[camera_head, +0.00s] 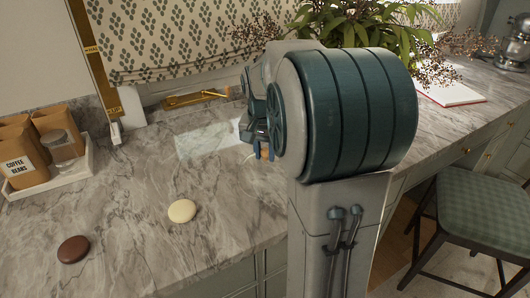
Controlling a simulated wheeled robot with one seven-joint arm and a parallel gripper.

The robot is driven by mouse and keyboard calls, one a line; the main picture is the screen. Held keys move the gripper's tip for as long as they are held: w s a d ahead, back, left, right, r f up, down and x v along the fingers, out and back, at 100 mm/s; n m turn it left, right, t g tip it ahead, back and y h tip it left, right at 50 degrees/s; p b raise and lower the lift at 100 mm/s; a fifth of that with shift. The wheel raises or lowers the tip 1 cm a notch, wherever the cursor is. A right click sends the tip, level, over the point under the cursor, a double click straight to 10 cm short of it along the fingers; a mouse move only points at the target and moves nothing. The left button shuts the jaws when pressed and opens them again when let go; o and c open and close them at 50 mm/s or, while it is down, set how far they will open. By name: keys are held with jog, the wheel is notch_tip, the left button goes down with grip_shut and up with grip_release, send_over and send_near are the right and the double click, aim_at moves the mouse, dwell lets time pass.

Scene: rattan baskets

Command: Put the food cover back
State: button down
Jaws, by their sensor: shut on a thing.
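My gripper (262,139) is over the middle of the counter, partly hidden by my own large teal-and-grey arm. It is shut on a small tan piece (265,153) with a thin pale edge beside it. Most of that thing is hidden behind my arm, so I cannot tell its shape or whether it is the food cover. No food cover shows clearly elsewhere. A cream round item (182,211) and a dark brown round item (73,249) lie uncovered and apart on the counter at front left.
A tray (83,168) with brown canisters and a glass jar stands at the left. A leafy plant (365,25) and an open book (452,93) are at the back right. A green-cushioned stool (484,212) stands at the right. The marble counter (130,215) is mostly clear at front left.

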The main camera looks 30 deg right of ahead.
aim_at(263, 165)
jog(key=shift+f, duration=0.25)
jog(key=shift+f, duration=0.2)
jog(key=c, duration=1.2)
grip_release()
jog(key=shift+r, duration=0.1)
notch_tip(263, 165, up, 11)
jog(key=s+a, duration=0.1)
jog(key=s+a+f+n, duration=0.4)
jog(key=s+a+f, duration=0.2)
jog(key=s, duration=0.2)
jog(key=s+a+f+n+t+y, duration=0.1)
jog(key=s+a+f+n, duration=0.3)
jog(key=s, duration=0.5)
jog(key=a+f, duration=0.1)
jog(key=a, duration=0.1)
jog(key=shift+s+a+f, duration=0.2)
jog(key=shift+a+f, duration=0.1)
jog(key=shift+f, duration=0.1)
